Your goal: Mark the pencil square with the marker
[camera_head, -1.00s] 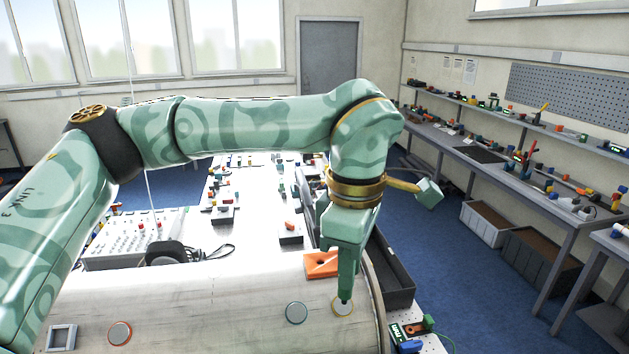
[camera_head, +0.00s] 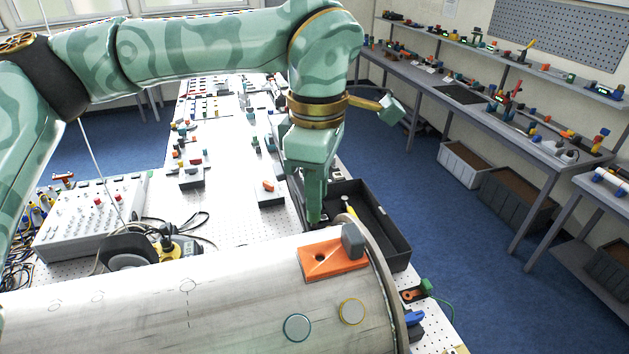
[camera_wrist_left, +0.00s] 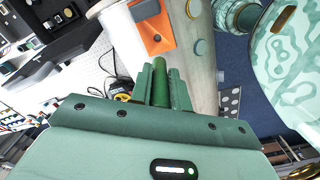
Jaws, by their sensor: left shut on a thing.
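Faint round pencil marks (camera_head: 187,287) show on the pipe top; I cannot make out a pencil square. My right gripper is not in view.
An orange plate (camera_head: 320,262) with a grey block (camera_head: 353,240) sits on the pipe near its right end. Teal-ringed (camera_head: 297,327) and yellow-ringed (camera_head: 352,311) discs lie nearer. A black tray (camera_head: 395,250) stands behind right. A control box (camera_head: 90,215) stands left.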

